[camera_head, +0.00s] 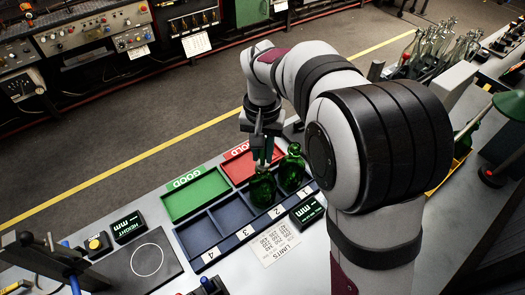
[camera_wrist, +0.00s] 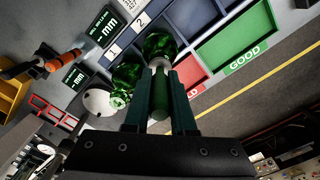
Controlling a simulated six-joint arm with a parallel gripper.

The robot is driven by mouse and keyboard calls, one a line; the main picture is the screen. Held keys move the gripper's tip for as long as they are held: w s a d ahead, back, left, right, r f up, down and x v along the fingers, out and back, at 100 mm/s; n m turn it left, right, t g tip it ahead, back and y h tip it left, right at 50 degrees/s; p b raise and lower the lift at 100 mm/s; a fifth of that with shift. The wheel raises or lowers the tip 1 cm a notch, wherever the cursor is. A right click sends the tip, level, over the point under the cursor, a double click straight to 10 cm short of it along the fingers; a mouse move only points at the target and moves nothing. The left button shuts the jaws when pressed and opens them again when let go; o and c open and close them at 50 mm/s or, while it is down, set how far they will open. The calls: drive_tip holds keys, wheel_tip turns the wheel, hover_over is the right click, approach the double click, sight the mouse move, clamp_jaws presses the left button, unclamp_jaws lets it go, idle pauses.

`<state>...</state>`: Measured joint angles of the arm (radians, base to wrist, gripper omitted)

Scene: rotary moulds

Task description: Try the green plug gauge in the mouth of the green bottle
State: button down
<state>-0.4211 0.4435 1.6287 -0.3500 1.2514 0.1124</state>
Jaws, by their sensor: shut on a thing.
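My gripper (camera_head: 263,152) points down and is shut on the green plug gauge (camera_wrist: 160,97), which shows as a green handle between the fingers, with a pale end toward the bottles. A green glass bottle (camera_head: 262,188) stands upright in compartment 2, directly under my gripper; it also shows in the wrist view (camera_wrist: 160,44). The gauge's far end is at or just above this bottle's mouth; I cannot tell whether it has entered. A second green bottle (camera_head: 292,170) stands beside it in compartment 1, also in the wrist view (camera_wrist: 126,77).
A dark blue rack (camera_head: 222,238) has compartments 3 and 4 empty. Behind it lie a green GOOD tray (camera_head: 195,195) and a red HOLD tray (camera_head: 238,168), both looking empty. A limits card (camera_head: 273,242) and displays lie in front. Clear bottles (camera_head: 437,42) stand far right.

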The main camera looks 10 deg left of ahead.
idle(0.4)
drive_tip(key=shift+r, duration=2.75)
